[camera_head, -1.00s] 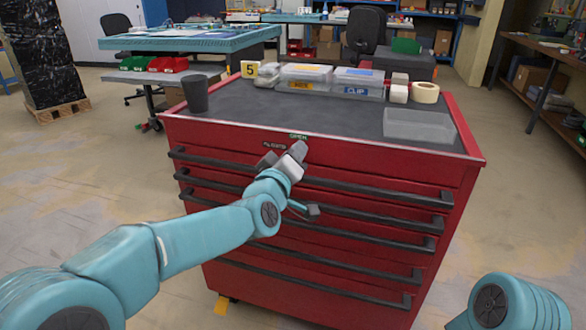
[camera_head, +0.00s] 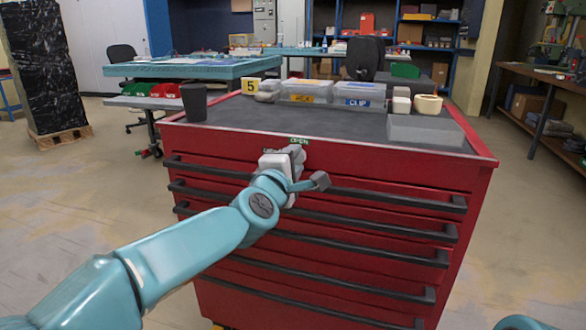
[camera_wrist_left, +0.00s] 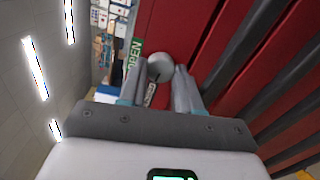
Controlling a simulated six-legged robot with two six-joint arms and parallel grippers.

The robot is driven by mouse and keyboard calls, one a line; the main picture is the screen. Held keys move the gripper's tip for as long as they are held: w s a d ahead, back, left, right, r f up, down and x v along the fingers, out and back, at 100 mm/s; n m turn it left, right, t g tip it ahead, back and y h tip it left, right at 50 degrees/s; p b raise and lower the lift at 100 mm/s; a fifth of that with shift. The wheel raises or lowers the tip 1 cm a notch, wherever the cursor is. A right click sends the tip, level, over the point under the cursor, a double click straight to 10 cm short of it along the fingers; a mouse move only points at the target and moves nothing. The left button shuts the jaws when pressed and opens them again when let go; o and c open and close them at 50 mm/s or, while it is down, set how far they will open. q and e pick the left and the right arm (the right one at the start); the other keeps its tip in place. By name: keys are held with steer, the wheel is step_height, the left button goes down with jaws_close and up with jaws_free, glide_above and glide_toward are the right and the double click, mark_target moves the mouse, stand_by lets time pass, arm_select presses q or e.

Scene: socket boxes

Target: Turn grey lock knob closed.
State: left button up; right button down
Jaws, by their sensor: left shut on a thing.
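The grey lock knob (camera_wrist_left: 160,68) is round and sits on the upper front of the red tool cabinet, between the fingertips of my left gripper (camera_wrist_left: 163,80) in the left wrist view. The gripper is shut on the knob. In the head view, my left gripper (camera_head: 295,152) is against the cabinet front just below its top edge and hides the knob. A green OPEN label (camera_head: 299,140) shows just above it, and the label also shows beside the knob in the wrist view (camera_wrist_left: 134,52). A second, pale label (camera_wrist_left: 150,94) is partly hidden by the fingers. My right gripper is out of view.
The red cabinet (camera_head: 215,142) has several drawers with protruding dark handles (camera_head: 390,198) below and beside my left gripper. On its top are a dark cup (camera_head: 194,102), a yellow 5 marker (camera_head: 251,86), clear lidded boxes (camera_head: 305,91), a tape roll (camera_head: 428,104) and a clear tray (camera_head: 425,130).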

arm_select(q)
steer(key=shift+f+n, duration=0.1)
steer(key=shift+n, duration=0.5)
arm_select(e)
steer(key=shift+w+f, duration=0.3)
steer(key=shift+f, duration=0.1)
arm_select(q)
steer(key=shift+n+b, duration=0.3)
steer(key=shift+b, duration=0.05)
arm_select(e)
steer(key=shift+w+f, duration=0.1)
arm_select(q)
steer(key=o, duration=1.1)
steer(key=shift+c, duration=0.2)
